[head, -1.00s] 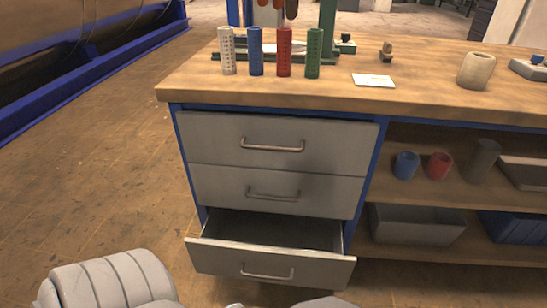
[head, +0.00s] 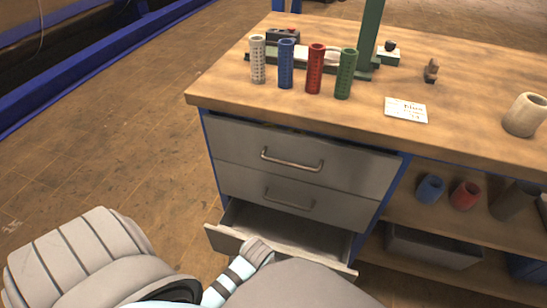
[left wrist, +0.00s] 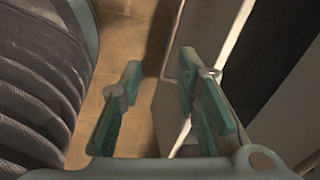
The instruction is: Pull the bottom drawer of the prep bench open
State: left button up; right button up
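The prep bench (head: 300,113) has three grey drawers under its left end. The bottom drawer (head: 225,239) stands pulled out, and its inside shows in the head view. The top and middle drawers are shut. My arm covers much of the bottom drawer's front, and its handle is hidden in the head view. In the left wrist view my left gripper (left wrist: 160,95) is open, its teal-padded fingers apart over the floor, beside a pale-edged grey panel (left wrist: 215,40) that looks like the drawer. I see no handle between the fingers. My right gripper is not in view.
Perforated white, blue, red and green (head: 346,74) cylinders stand on the bench top near a white card (head: 406,110). Open shelves on the right hold cups (head: 431,188) and a grey bin (head: 433,247). The floor left of the bench is clear.

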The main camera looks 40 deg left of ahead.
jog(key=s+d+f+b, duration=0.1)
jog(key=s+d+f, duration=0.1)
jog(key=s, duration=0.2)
pick_arm(q)
jog(key=w+f+m+b, duration=0.3)
jog(key=f+b, duration=0.4)
jog(key=f, duration=0.4)
jog(key=shift+w+a+f+b, duration=0.3)
jog(key=shift+w+b, duration=0.1)
jog(key=shift+w, duration=0.3)
jog(key=shift+r, duration=0.1)
grip_shut()
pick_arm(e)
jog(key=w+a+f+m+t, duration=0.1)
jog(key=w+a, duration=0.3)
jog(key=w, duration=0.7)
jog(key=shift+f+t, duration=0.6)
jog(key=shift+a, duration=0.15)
